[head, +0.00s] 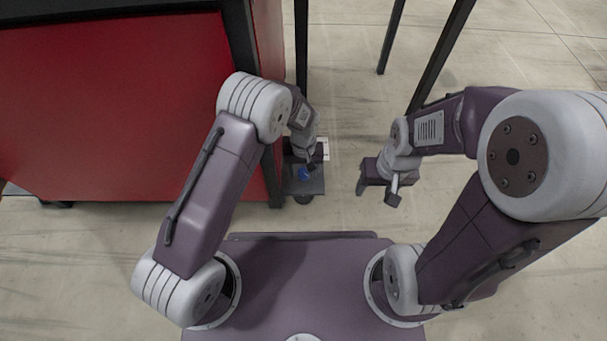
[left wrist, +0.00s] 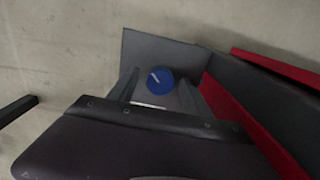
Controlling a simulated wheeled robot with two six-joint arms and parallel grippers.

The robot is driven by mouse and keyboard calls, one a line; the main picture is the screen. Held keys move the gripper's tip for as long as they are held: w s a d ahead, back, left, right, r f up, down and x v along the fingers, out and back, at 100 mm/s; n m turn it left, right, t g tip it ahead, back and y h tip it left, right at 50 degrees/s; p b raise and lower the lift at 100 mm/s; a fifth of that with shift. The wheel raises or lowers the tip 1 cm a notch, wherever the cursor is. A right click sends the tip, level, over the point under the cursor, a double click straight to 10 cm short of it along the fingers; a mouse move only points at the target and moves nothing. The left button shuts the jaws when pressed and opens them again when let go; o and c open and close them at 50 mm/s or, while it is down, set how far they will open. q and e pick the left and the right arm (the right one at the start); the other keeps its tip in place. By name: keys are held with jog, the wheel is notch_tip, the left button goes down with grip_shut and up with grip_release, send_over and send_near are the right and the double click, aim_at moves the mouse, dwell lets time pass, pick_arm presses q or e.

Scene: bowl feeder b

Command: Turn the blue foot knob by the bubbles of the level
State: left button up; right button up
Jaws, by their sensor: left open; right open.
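The blue foot knob (head: 303,174) sits low on a dark grey foot bracket (head: 314,186) beside the red cabinet's leg. In the left wrist view the blue knob (left wrist: 160,80) is a round disc with a white mark, on the grey bracket (left wrist: 145,48). My left gripper (head: 308,166) is at the knob in the head view. Its open fingers (left wrist: 158,88) show on either side of the knob in the left wrist view, and contact cannot be told. My right gripper (head: 376,192) is open and empty, to the right. I see no level or bubbles clearly.
The red cabinet (head: 110,105) with black frame edges fills the upper left. Thin black legs (head: 440,55) stand at the top right. A small white card-like patch (head: 322,148) shows behind the bracket. The concrete floor (head: 345,110) between the grippers is clear.

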aim_at(303, 172)
pick_arm(q)
jog(key=shift+r, duration=0.1)
grip_shut()
jog(key=shift+r+m+p, duration=0.3)
jog(key=shift+r+p, duration=0.05)
jog(key=shift+p, duration=0.7)
jog(key=shift+f+p, duration=0.1)
jog(key=shift+p, duration=0.25)
jog(key=shift+f+m, duration=0.25)
jog(key=shift+m, duration=0.05)
grip_release()
jog(key=shift+r, duration=0.1)
notch_tip(303, 172, up, 9)
jog(key=p, duration=0.6)
jog(key=shift+p, duration=0.4)
